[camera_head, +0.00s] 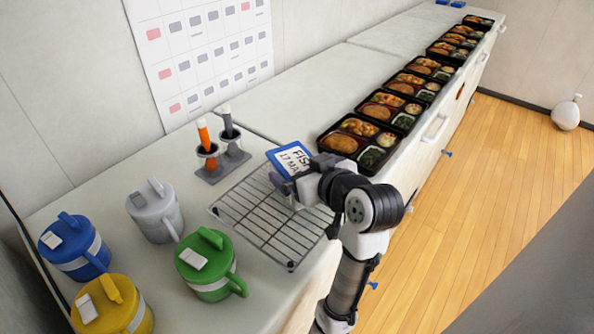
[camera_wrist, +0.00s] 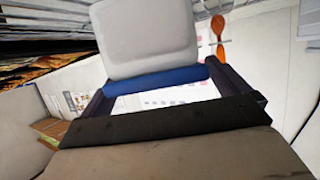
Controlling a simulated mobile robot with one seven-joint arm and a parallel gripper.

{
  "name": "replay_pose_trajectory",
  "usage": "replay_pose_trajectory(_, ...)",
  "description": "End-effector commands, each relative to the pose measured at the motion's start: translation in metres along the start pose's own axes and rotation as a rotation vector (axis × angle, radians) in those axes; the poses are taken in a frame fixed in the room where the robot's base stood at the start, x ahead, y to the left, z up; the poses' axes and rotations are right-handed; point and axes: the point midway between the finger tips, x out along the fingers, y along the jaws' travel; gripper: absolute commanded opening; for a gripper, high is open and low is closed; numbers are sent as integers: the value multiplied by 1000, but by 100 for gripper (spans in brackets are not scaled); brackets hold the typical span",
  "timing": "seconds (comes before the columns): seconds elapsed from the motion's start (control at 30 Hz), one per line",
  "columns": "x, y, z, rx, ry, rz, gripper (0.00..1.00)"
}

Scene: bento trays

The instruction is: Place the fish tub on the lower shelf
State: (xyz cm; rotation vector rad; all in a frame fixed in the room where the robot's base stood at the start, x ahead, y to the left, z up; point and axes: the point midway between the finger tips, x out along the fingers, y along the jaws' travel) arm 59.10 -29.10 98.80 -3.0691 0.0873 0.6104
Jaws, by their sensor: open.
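The fish tub (camera_head: 290,158) shows in the head view as a blue-edged top with a white label reading "FIS" and "17 MA", at the far end of a wire rack (camera_head: 252,207). My gripper (camera_head: 290,182) is at its near side and hides part of it. In the wrist view the tub (camera_wrist: 150,40) is a pale grey body with a blue edge. The dark fingers of my gripper (camera_wrist: 160,88) stand open on either side of the blue edge; contact cannot be told. I cannot pick out the lower shelf for sure.
Lidded jugs in grey (camera_head: 155,212), green (camera_head: 208,268), blue (camera_head: 75,245) and yellow (camera_head: 115,308) stand at the left. A marker holder (camera_head: 222,160) stands behind the rack. Bento trays (camera_head: 360,140) line the right edge. The counter behind them (camera_head: 325,85) is clear.

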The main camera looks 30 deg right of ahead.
Motion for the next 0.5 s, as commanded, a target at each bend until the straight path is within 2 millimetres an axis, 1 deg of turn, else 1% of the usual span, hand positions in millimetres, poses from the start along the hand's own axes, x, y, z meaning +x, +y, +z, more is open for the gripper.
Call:
replay_pose_trajectory(0.03, 7, -1, 0, 1, -2, -2, 100)
replay_pose_trajectory(0.1, 13, 0, 1, 1, -2, -2, 100)
replay_pose_trajectory(0.37, 15, 0, 1, 0, 0, 1, 100)
replay_pose_trajectory(0.5, 15, 0, 1, 0, 0, 1, 83)
